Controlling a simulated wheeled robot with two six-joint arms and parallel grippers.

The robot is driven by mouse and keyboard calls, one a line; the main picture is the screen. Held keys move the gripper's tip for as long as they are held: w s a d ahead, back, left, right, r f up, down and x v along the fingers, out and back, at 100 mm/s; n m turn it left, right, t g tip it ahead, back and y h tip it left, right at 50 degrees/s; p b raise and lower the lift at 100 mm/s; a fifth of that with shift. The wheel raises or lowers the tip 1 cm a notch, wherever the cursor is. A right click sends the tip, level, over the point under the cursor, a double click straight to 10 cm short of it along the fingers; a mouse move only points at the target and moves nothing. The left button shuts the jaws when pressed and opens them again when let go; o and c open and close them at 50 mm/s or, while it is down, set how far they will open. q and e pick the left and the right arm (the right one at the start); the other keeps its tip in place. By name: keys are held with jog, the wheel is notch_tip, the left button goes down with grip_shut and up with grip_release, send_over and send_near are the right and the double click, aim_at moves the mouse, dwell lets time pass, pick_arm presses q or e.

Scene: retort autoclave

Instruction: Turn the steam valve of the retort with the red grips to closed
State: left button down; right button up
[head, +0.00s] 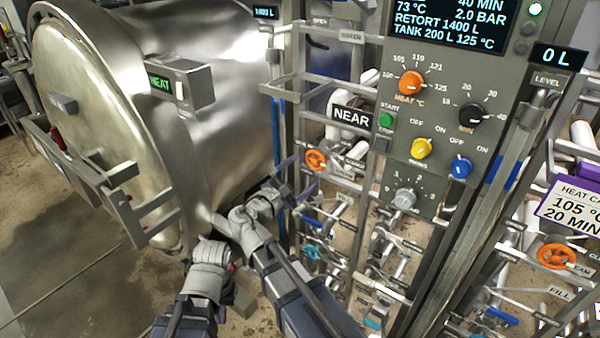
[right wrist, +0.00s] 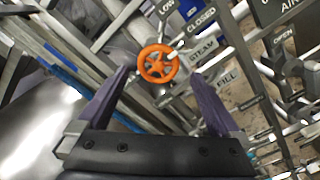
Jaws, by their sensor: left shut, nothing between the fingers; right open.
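The orange steam valve wheel (head: 316,160) is on the pipework right of the large steel retort (head: 225,95). It also shows in the right wrist view (right wrist: 158,64), beside STEAM and CLOSED labels. A small red part (head: 56,137) shows at the retort door's left side. My right gripper (head: 300,176) is open and empty, just below and left of the wheel. In its wrist view the purple fingers stand on either side of the wheel, short of it. My left gripper (head: 241,297) is low, in front of the retort, shut and empty; its fingers are mostly hidden.
A control panel (head: 430,130) with several knobs stands right of the valve. A second orange wheel (head: 557,257) is at the far right. Rails and pipes (head: 310,88) crowd the valve. Bare floor (head: 70,225) lies at the left.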

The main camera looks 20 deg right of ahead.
jog(key=s+a+f+m+g+y, duration=0.25)
jog(key=s+f+m, duration=0.2)
jog(key=f, duration=0.35)
jog(key=s+a+f+m+g+y, duration=0.2)
jog(key=s+f+m+g+y, duration=0.2)
jog(key=s+f, duration=0.3)
jog(key=s+a+f+m+g+y, duration=0.4)
jog(key=s+a+f+y, duration=0.2)
jog(key=s+a, duration=0.4)
jog(key=shift+a+f+g, duration=0.35)
jog(key=shift+a, duration=0.1)
jog(key=shift+d+y, duration=0.15)
jog(key=shift+y, duration=0.1)
